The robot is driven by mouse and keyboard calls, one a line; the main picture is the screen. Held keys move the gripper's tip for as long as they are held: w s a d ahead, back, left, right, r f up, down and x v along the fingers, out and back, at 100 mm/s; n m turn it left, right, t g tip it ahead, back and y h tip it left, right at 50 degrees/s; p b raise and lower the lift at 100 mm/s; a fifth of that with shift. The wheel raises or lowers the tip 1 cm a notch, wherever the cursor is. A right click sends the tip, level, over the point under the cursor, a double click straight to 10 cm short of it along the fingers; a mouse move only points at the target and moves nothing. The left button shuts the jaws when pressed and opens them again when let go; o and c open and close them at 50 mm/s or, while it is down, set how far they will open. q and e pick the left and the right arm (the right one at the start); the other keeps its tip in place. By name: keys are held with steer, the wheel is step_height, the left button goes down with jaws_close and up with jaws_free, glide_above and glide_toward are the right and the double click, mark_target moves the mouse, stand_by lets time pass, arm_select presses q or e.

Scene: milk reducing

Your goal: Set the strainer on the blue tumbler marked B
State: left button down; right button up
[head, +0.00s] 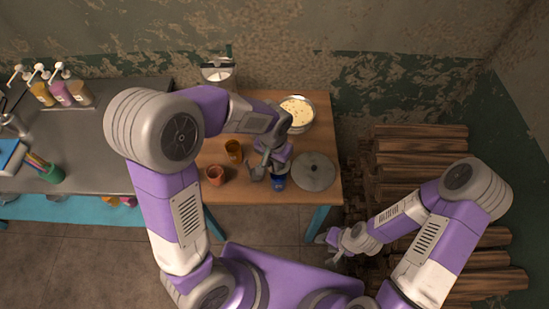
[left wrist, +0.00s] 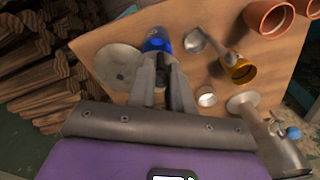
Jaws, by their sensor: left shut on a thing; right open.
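The blue tumbler (head: 278,183) stands near the front edge of the wooden table; it also shows in the left wrist view (left wrist: 157,36), just past my left fingertips. Its letter is too small to read. My left gripper (head: 271,163) is over the table beside the tumbler, shut on a dark, narrow piece (left wrist: 163,76) that looks like the strainer's handle. The strainer's bowl is mostly hidden; I cannot tell whether it touches the tumbler's rim. My right gripper (head: 333,239) is open and empty, low in front of the table's right corner.
A grey round plate (head: 314,172) lies just right of the tumbler. A terracotta cup (head: 215,175) and an amber cup (head: 234,150) stand to the left. A silver utensil (left wrist: 195,42) lies near the tumbler. A pale-filled pan (head: 298,114) is at the back. Stacked wood (head: 420,150) is on the right.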

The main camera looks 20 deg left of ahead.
arm_select(q)
steer(key=shift+w+f+b, duration=0.1)
steer(key=shift+f+b, duration=2.3)
steer(key=shift+f, duration=0.85)
steer(key=shift+f, duration=0.1)
steer(key=shift+c, duration=2.4)
jaws_free()
steer(key=shift+r+p, duration=2.35)
steer(key=shift+r, duration=0.7)
